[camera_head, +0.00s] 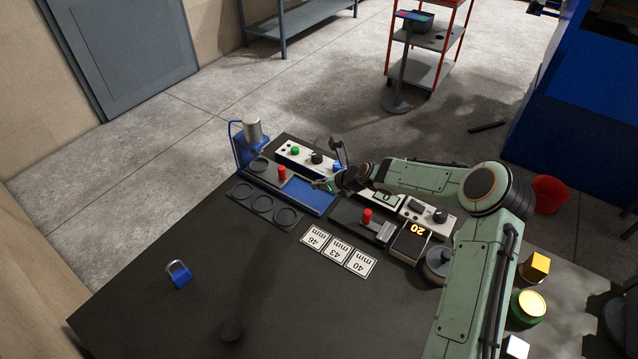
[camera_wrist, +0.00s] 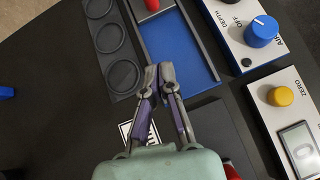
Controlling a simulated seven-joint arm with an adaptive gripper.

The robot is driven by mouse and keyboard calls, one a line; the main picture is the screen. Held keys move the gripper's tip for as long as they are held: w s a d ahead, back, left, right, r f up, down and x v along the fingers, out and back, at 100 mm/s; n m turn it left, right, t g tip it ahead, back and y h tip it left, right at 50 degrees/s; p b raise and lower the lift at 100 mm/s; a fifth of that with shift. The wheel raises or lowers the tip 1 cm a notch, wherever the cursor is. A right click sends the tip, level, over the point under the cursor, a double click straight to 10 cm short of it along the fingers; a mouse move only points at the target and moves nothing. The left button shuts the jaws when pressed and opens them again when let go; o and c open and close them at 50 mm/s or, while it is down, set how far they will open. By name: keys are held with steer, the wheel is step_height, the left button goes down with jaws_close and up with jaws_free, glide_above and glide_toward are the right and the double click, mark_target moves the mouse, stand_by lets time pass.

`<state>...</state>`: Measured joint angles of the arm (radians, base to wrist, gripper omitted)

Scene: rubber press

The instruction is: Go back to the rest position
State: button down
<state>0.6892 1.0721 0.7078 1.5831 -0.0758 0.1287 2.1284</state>
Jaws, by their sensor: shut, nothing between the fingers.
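My gripper (camera_head: 326,186) is shut and empty. In the head view it hangs at the end of my bent green arm, over the right end of the blue tray (camera_head: 308,197). In the wrist view its two fingertips (camera_wrist: 158,72) meet over the near left edge of the blue tray (camera_wrist: 185,50). No object is seen between them. I cannot tell how high the fingertips are above the tray.
A blue press with a grey cylinder (camera_head: 252,131) stands at the table's back corner. A control box (camera_head: 296,156), a red-handled station (camera_head: 367,217), a scale display (camera_head: 411,240) and size cards (camera_head: 337,250) are nearby. A blue padlock (camera_head: 179,274) lies on the otherwise mostly clear front table.

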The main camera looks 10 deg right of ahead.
steer(key=a+r+n, duration=0.4)
steer(key=a+r, duration=0.3)
steer(key=r, duration=0.5)
steer(key=s+a+r+n+h, duration=0.25)
steer(key=s+r+n, duration=0.25)
steer(key=s+r, duration=0.4)
steer(key=s+d+r+n+g+h, duration=0.1)
steer(key=s+d+r+n+h, duration=0.15)
steer(key=s+n, duration=0.85)
steer(key=s+d+f+n+g, duration=0.2)
steer(key=s+n, duration=0.3)
steer(key=s, duration=0.6)
steer(key=s+d+f+n+g, duration=0.2)
steer(key=s+f+n+g, duration=0.3)
steer(key=s, duration=0.5)
steer(key=shift+s+f+y, duration=0.2)
steer(key=shift+s+y, duration=0.1)
steer(key=shift+s, duration=0.05)
